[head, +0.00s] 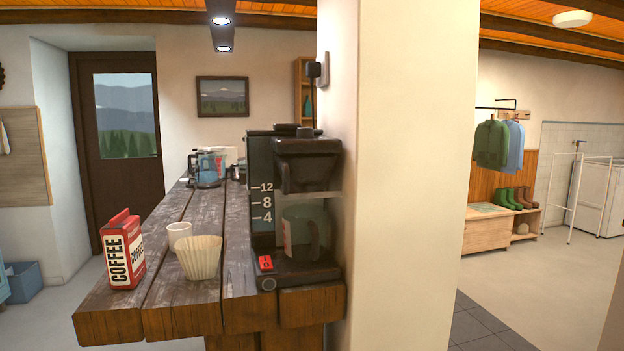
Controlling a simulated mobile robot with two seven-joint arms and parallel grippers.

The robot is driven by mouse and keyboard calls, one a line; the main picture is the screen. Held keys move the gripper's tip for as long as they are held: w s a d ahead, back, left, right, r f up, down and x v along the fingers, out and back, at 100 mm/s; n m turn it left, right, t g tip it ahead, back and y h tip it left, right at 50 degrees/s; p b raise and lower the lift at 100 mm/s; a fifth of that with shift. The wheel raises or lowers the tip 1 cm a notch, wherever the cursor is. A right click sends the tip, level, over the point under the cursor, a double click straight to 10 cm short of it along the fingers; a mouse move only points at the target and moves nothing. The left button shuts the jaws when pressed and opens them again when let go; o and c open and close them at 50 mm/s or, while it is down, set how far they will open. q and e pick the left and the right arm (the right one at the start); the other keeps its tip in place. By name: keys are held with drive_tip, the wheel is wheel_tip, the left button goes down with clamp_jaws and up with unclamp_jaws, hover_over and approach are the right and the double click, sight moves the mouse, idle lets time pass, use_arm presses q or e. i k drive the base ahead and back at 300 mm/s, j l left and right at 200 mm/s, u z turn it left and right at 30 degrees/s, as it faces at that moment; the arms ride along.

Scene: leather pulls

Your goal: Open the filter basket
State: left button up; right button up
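The coffee maker (262,210) stands at the right end of the wooden counter, against the white pillar. Its black filter basket (307,168) sits at the upper right, under the top of the machine, and looks closed. A carafe (302,232) with a dark handle stands below the basket on the base. A red switch (266,263) shows at the base's front. Neither of my grippers is in view.
On the wooden counter (215,292) stand a red coffee bag (121,252), a white cup (179,235) and a paper filter (200,257). A blue kettle-like item (206,170) is farther back. Open floor lies right of the pillar.

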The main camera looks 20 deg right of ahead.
sight(303, 177)
drive_tip(key=i+j+z, duration=0.1)
drive_tip(key=z, duration=0.5)
drive_tip(key=i+j+z, duration=0.25)
drive_tip(key=j, duration=0.2)
drive_tip(key=j+z, duration=0.3)
drive_tip(key=k+j, duration=0.05)
drive_tip(key=j, duration=0.05)
